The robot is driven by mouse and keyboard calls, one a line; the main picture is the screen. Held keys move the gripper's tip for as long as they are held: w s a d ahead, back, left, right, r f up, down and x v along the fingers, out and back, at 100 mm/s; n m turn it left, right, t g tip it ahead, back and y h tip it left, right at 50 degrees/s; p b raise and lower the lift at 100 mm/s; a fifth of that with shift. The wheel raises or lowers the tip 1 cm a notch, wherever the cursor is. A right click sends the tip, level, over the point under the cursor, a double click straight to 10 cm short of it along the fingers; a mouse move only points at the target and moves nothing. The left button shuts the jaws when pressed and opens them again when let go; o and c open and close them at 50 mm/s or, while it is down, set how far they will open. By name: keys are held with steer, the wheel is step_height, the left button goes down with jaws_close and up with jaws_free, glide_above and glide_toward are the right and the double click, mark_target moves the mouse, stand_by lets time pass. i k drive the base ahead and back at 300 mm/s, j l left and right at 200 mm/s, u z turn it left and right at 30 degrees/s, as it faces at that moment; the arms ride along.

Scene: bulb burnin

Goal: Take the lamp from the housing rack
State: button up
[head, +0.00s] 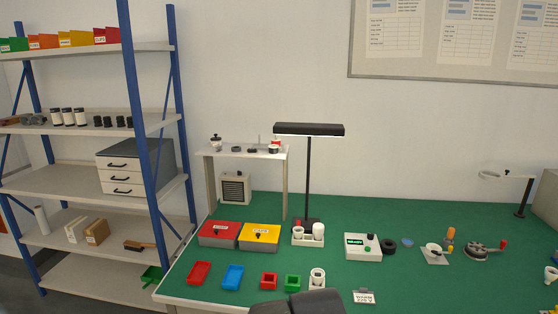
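A small white rack (308,242) stands on the green bench below the desk lamp; it may be the housing rack. It holds a white rounded cylinder (318,231) on the right and a darker-topped piece (297,228) on the left. Which of these is the lamp is too small to tell. A similar white cup-like piece (317,279) stands nearer the front. A dark grey part of my arm (300,304) shows at the bottom edge, in front of that piece. No fingertips show, so I cannot tell whether my gripper is open or holds anything.
Red and yellow lidded boxes (260,238) stand left of the rack. Small red, blue and green trays (233,277) line the front. A black desk lamp (309,130) rises behind the rack. A tester (363,247) is to the right. The bench's right front (440,290) is mostly clear.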

mark_target(317, 236)
steer(key=k+j, duration=0.15)
steer(key=i+l+u, duration=0.15)
steer(key=l, duration=0.2)
steer(key=i+l+u, duration=0.35)
steer(key=l, duration=0.4)
steer(key=i+l+u, duration=0.2)
steer(key=l, duration=0.2)
steer(key=l+u, duration=0.15)
steer(key=l, duration=0.3)
